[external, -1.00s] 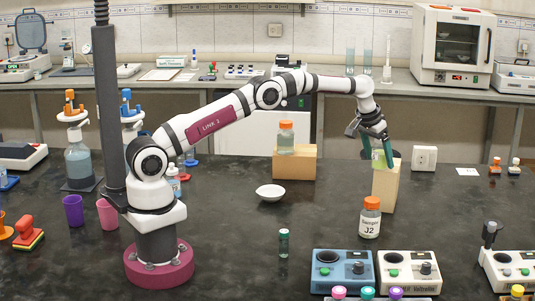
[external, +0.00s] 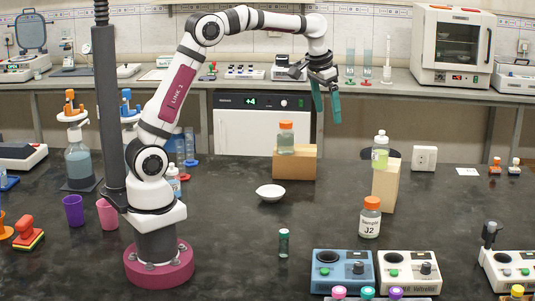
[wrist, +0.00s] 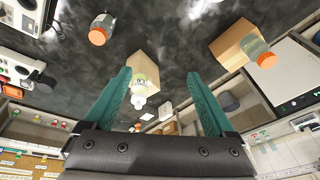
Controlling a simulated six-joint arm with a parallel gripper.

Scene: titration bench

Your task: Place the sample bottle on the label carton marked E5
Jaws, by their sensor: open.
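A bottle of yellow-green liquid with a white cap (external: 380,151) stands upright on a tall tan carton (external: 386,187) at the right. The bottle (wrist: 140,88) and this carton (wrist: 143,66) also show in the wrist view. A clear bottle with an orange cap (external: 286,139) stands on a wider tan carton (external: 294,163) to the left. An orange-capped bottle labelled Sample J2 (external: 369,217) stands on the bench in front of the tall carton. I can read no E5 mark on either carton. My gripper (external: 327,115) is open and empty, above and left of the tall carton, apart from its bottle.
A white dish (external: 270,193) and a small green-capped vial (external: 284,243) stand on the dark bench. Blue (external: 342,271) and cream (external: 408,272) instruments line the front. A white socket box (external: 424,158) is right of the tall carton. The bench between dish and J2 bottle is clear.

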